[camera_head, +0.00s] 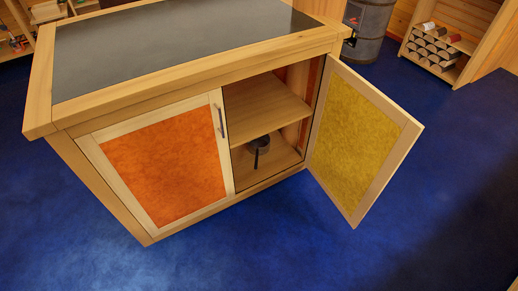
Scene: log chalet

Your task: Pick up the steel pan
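A small dark pan (260,143) stands on the bottom shelf inside the wooden cabinet (62,126). Neither of my grippers shows in the head view.
The cabinet's yellow door (357,140) stands wide open to the right and juts into the room. The middle shelf (262,108) is empty. Blue floor (440,190) is clear in front and right.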

